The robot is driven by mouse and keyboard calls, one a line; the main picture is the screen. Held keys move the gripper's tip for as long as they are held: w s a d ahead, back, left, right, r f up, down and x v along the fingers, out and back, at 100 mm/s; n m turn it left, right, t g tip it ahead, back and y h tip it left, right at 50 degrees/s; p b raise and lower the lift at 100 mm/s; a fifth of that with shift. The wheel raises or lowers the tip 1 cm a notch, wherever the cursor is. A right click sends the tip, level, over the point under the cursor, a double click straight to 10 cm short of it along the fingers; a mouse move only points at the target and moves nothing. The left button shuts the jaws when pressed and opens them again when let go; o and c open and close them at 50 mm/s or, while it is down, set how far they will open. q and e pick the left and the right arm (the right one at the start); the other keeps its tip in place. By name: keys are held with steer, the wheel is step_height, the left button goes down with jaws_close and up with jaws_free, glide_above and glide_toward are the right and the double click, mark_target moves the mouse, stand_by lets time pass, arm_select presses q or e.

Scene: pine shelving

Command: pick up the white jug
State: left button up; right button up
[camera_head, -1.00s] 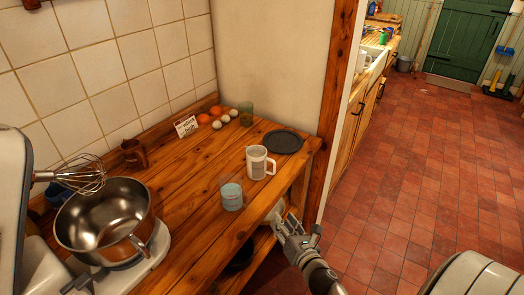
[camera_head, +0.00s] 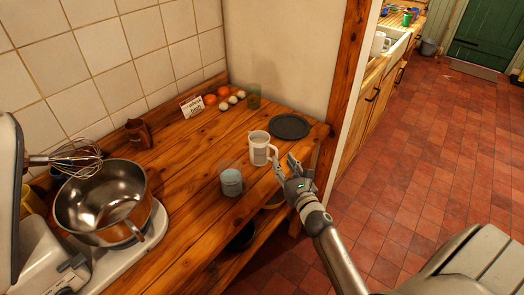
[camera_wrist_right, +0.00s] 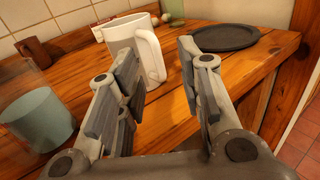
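The white jug (camera_head: 259,149) stands upright on the wooden shelf top, its handle on the right side. It also shows in the wrist view (camera_wrist_right: 126,32), where the handle appears in the gap between my fingers. My right gripper (camera_head: 283,167) is open and empty, with its fingertips close to the handle side of the jug. In the wrist view the right gripper's (camera_wrist_right: 158,62) left finger overlaps the lower part of the jug. I cannot tell whether it touches. My left gripper is not in view.
A pale blue glass (camera_head: 231,183) stands in front of the jug and a dark plate (camera_head: 289,126) behind it. Eggs (camera_head: 223,103), a small sign (camera_head: 192,106) and a brown mug (camera_head: 138,134) are farther back. A mixer bowl (camera_head: 100,205) with a whisk (camera_head: 80,158) is at left.

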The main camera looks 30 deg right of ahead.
mark_target(277, 153)
steer(key=w, duration=0.2)
steer(key=w+p, duration=0.1)
steer(key=shift+w+d+r, duration=0.15)
steer(key=shift+w+r, duration=0.1)
steer(key=shift+w+d+f, duration=0.1)
steer(key=shift+w+f, duration=0.05)
steer(key=shift+w, duration=0.4)
jaws_close()
